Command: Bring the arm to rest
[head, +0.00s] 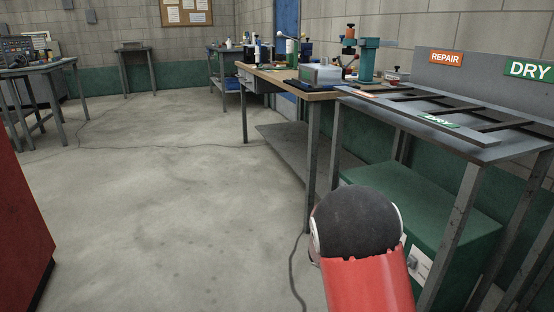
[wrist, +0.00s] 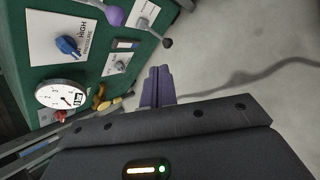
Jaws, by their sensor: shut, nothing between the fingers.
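My gripper (wrist: 157,87) shows in the wrist view with its two purple fingers together and nothing between them. It points out over the concrete floor, beside a green panel (wrist: 38,70) with knobs and a gauge. In the head view my red and black arm rises at the bottom, right of centre. My gripper is not visible there.
A rack bench (head: 490,151) with REPAIR and DRY signs stands at the right, a green cabinet (head: 462,212) under it. A wooden-topped workbench (head: 275,75) stands beyond. A red cabinet (head: 20,215) is at the left edge. The middle floor (head: 170,180) is clear except for a cable.

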